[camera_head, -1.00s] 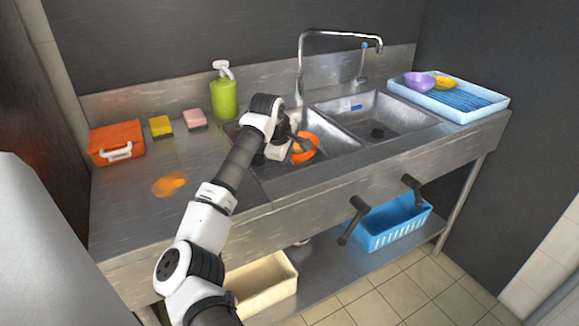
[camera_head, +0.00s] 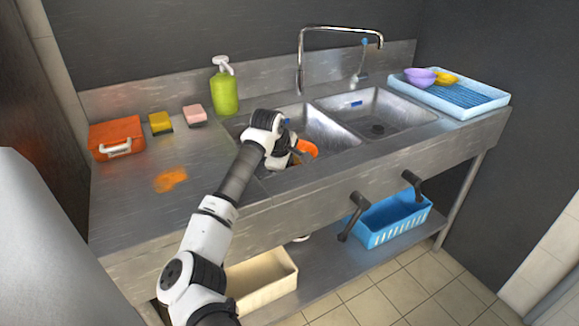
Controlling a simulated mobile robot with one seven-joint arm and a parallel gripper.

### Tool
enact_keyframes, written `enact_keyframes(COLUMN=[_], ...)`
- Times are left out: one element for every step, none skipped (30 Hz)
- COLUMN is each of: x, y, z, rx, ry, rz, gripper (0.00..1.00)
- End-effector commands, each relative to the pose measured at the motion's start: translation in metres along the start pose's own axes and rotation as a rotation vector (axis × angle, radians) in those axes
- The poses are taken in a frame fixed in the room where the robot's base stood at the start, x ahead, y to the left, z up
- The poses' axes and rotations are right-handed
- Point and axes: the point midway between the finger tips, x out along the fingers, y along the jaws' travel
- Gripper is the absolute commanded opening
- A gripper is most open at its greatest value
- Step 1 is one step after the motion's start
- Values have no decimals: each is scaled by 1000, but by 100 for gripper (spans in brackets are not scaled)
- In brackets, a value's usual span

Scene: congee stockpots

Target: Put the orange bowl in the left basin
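The orange bowl (camera_head: 308,148) shows at the left basin (camera_head: 335,133), partly hidden behind my gripper. Only its right part is visible, and I cannot tell whether it rests on the basin floor or is held above it. My gripper (camera_head: 297,157) points down into the left basin, right beside the bowl and overlapping it in the picture. The fingertips are hidden or too small to make out, so I cannot tell whether they grip the bowl.
A blue tray (camera_head: 490,104) holds a purple bowl (camera_head: 419,77) and a yellow bowl (camera_head: 446,80). A green bottle (camera_head: 224,92), sponges and an orange box (camera_head: 116,138) stand along the counter. The faucet (camera_head: 300,62) arches behind the basins.

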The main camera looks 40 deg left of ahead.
Motion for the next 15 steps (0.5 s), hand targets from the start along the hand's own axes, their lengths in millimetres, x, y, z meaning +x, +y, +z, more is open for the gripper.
enact_keyframes(x=[2,2,2,2,3,3,3,3,3,3,3,4,4,4,4], y=[-2,-2,-2,-2,-2,-2,-2,-2,-2,-2,-2,-2,-2,-2,-2], z=[1,1,1,1,1,1,1,1,1,2,2,2,2,2,2], rx=[0,0,0,0,0,0,0,1,1,1,1,1,1,1,1], ry=[-1,-2,-2,-2,-2,-3,-3,-3,-3,-3,-3,-4,-4,-4,-4], rz=[-4,-4,-5,-5,-5,-6,-6,-6,-6,-6,-7,-7,-7,-7,-7], gripper=[0,0,5,9,13,18,22,26,26,26,26,26,26,26,26])
